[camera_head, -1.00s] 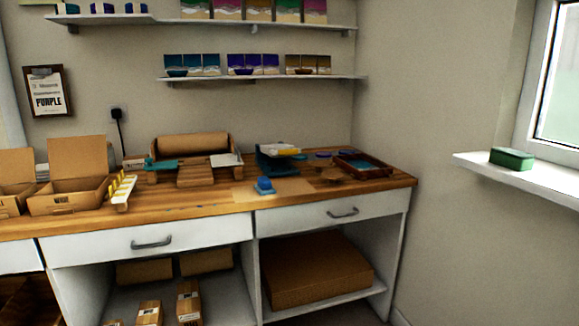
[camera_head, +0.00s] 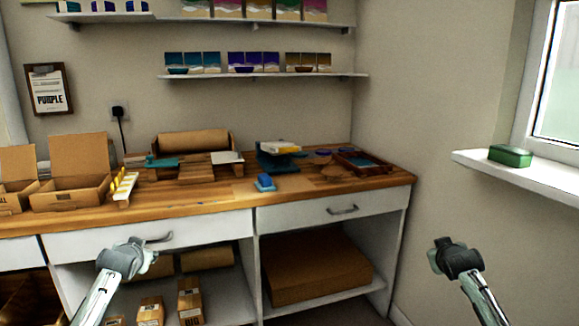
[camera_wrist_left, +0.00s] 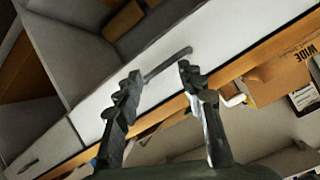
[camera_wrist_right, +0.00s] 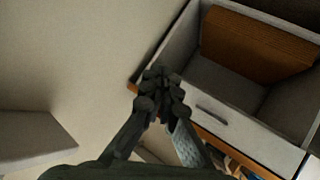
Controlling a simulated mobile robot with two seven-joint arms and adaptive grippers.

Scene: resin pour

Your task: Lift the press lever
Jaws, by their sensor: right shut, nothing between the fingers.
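The press appears to be the dark teal device (camera_head: 278,158) at the back right of the workbench, with a pale white and yellow part on top. Its lever cannot be told apart at this size. My left gripper (camera_head: 128,246) is in front of the left drawer, well away from the press. In the left wrist view its fingers (camera_wrist_left: 159,76) are spread with nothing between them. My right gripper (camera_head: 441,250) is right of the bench end, away from the press. In the right wrist view its fingertips (camera_wrist_right: 160,84) are together and empty.
On the wooden bench top (camera_head: 215,197) stand a blue item (camera_head: 265,182), a dark red tray (camera_head: 365,163), a yellow-topped rack (camera_head: 124,187) and an open carton (camera_head: 70,197). Shelves hang above. A windowsill (camera_head: 520,174) with a green box (camera_head: 510,156) juts out at right.

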